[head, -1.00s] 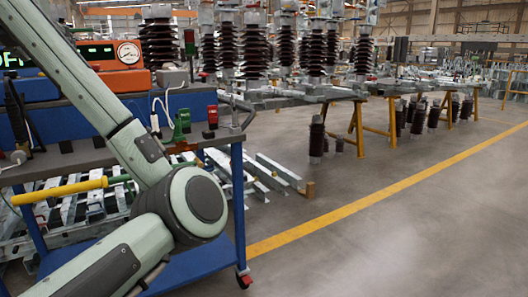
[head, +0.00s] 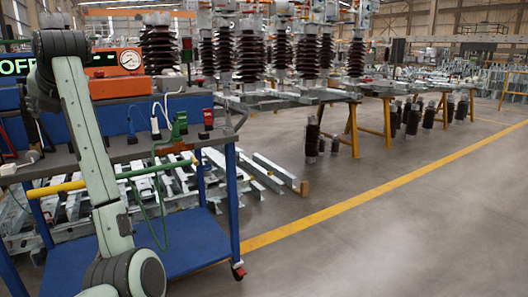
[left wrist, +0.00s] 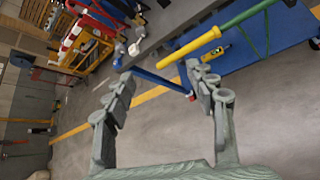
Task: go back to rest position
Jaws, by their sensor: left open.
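My left arm comes in from the left in the head view, with one joint low in the picture and another at the upper left. My left gripper (left wrist: 160,72) shows clearly in the left wrist view. Its two grey fingers are spread apart with nothing between them. Beyond the fingers lie the floor and part of the blue cart. In the head view I cannot make out the fingers. My right gripper is in neither view.
A blue cart (head: 190,250) stands close behind my left arm. A yellow and green pole (head: 62,187) runs along it; it also shows in the left wrist view (left wrist: 190,46). An orange gauge box (head: 118,62) sits on top. Open floor (head: 400,240) lies right.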

